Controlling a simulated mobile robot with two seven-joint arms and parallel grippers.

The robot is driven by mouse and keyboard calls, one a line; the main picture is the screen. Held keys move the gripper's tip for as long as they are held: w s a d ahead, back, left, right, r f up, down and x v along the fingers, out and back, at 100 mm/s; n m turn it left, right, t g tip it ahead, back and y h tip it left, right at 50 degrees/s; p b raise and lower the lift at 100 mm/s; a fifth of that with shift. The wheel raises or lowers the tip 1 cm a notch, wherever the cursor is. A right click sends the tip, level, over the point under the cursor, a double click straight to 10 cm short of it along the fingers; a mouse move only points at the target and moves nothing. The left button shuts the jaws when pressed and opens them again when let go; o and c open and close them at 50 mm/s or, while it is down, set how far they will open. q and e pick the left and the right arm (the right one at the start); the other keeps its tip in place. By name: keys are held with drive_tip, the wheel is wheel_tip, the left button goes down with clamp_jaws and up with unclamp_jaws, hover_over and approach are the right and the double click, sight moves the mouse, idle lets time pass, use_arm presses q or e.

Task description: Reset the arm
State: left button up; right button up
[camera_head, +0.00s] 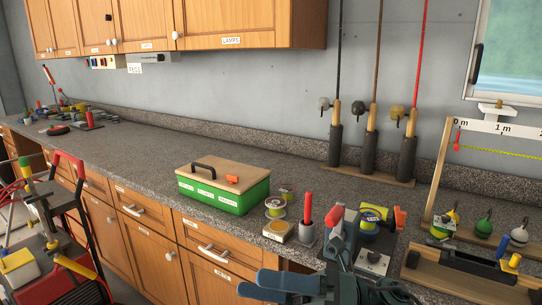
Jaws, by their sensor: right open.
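My right gripper (250,282) shows at the bottom centre, its two blue-grey fingers pointing left and spread apart, with nothing between them. It is in front of the lower drawers, below the worktop's front edge in the picture. My right arm comes in from the bottom, right of centre, and hides part of the worktop there. My left gripper is not in view.
A green box with a wooden lid (225,170) stands on the grey speckled worktop (130,150), left of small tins and a red-topped holder (307,210). Fishing rods stand in a rack (365,175) behind. A wooden measuring stand (438,170) is at right. A tool cart (60,245) is at left.

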drive_tip(key=w+d+f+m+t+h+p, duration=0.1)
drive_tip(key=w+d+f+m+t+h, duration=0.2)
drive_tip(key=m+t, duration=0.45)
drive_tip(key=w+d+f+m+t+h, duration=0.1)
drive_tip(key=d+f+m+t+h, duration=0.25)
drive_tip(key=m, duration=0.75)
drive_tip(key=w+f+m+t+h+p, duration=0.1)
drive_tip(key=f+m+t+h, duration=0.25)
drive_tip(key=m+t, duration=0.5)
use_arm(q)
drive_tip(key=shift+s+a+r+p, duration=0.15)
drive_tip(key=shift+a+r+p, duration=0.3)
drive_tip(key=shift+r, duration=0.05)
use_arm(e)
drive_tip(key=s+d+f+m+g+h, duration=0.3)
drive_tip(key=s+f+m, duration=0.3)
drive_tip(key=f, duration=0.4)
drive_tip(key=s+d+f+m+g+h, duration=0.4)
drive_tip(key=s+d+f+m+h, duration=0.1)
drive_tip(key=f, duration=0.6)
drive_tip(key=s+m, duration=0.1)
drive_tip(key=m, duration=0.1)
drive_tip(key=shift+s+d+f+m, duration=0.2)
drive_tip(key=shift+s+m, duration=0.2)
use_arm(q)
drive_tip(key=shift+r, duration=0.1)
use_arm(e)
drive_tip(key=shift+c, duration=0.5)
